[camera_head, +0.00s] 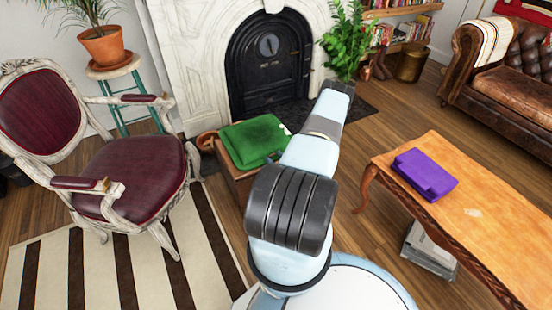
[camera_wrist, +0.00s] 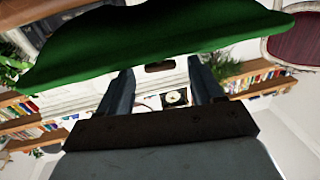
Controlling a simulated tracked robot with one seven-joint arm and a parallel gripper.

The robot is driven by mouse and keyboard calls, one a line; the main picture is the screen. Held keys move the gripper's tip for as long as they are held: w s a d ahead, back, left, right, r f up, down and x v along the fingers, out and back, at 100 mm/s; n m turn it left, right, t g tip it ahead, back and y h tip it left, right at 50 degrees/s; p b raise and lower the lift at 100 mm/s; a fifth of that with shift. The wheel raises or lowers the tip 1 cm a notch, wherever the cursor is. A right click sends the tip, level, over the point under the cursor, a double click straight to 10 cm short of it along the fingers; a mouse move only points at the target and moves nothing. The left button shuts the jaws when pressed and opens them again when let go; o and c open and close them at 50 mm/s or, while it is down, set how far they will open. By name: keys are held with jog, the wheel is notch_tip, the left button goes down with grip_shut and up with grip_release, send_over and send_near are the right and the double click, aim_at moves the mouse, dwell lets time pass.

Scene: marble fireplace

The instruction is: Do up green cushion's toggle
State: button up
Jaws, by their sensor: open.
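The green cushion (camera_head: 254,140) lies on a low wooden stand (camera_head: 240,180) in front of the fireplace. In the wrist view the cushion (camera_wrist: 150,35) fills the top of the picture, just past my fingertips. My gripper (camera_wrist: 160,69) is open, its two dark fingers apart and pointing at the cushion's edge. A small brown piece shows between the fingertips at that edge; I cannot tell whether it is the toggle, or whether the fingers touch it. In the head view my arm hides the gripper and part of the cushion's right side.
A red armchair (camera_head: 125,170) stands at left on a striped rug (camera_head: 120,265). The black fireplace (camera_head: 268,65) is behind the cushion.

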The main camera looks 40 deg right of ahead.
jog(key=shift+w, duration=0.25)
jog(key=shift+c, duration=0.5)
jog(key=c, duration=1)
jog(key=shift+o, duration=0.2)
jog(key=shift+d+n+y, duration=0.15)
jog(key=shift+n+y, duration=0.65)
jog(key=shift+y, duration=0.5)
jog(key=o, duration=1.1)
jog(key=shift+c, duration=0.2)
jog(key=s, duration=1.3)
jog(key=shift+s+d, duration=0.4)
